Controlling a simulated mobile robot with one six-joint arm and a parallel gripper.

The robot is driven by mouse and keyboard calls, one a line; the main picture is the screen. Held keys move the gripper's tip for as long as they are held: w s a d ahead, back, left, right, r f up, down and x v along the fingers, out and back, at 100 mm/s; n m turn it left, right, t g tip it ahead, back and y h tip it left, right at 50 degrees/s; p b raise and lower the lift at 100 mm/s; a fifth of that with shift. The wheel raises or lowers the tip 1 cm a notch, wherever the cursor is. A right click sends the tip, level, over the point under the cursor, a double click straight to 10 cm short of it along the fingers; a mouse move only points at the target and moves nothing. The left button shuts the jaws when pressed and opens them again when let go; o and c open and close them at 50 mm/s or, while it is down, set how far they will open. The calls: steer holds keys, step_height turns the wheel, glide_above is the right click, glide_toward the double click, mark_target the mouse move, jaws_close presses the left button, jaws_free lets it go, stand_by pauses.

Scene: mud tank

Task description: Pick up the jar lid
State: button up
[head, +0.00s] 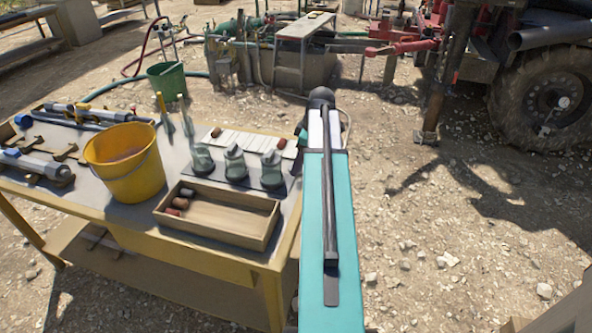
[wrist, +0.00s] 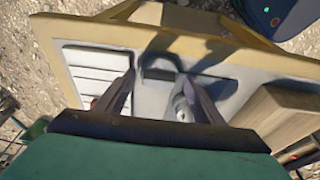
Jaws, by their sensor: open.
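My gripper (wrist: 158,88) is open, with its two dark fingers apart over the table top in the wrist view. No object shows clearly held between the fingers. Several clear glass jars (head: 235,163) stand in a row on a dark mat in the head view. I cannot make out a separate jar lid for sure. A pale rounded object (wrist: 182,107) shows beside the right finger in the wrist view, partly hidden by it. Dark shapes lie on the table ahead of the fingers; they may be shadows. In the head view my arm hides most of the gripper.
The table (head: 262,262) also bears a wooden tray (head: 230,198) with brownish pieces, a yellow bucket (head: 125,165) and a white ribbed tray (head: 243,138). The wooden tray (wrist: 283,112) is right of the fingers in the wrist view. Gravel ground right of the table is open.

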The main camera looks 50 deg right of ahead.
steer(key=c, duration=1.1)
steer(key=shift+c, duration=0.2)
steer(key=shift+r, duration=0.15)
steer(key=shift+r+b, duration=0.4)
steer(key=shift+r, duration=1)
steer(key=shift+s+r, duration=0.15)
steer(key=shift+r, duration=0.1)
steer(key=s+a+r+b, duration=0.1)
steer(key=s+a+b, duration=0.4)
steer(key=s, duration=0.8)
steer(key=shift+s+a+r, duration=0.2)
steer(key=shift+s+a, duration=0.1)
steer(key=shift+a, duration=1.15)
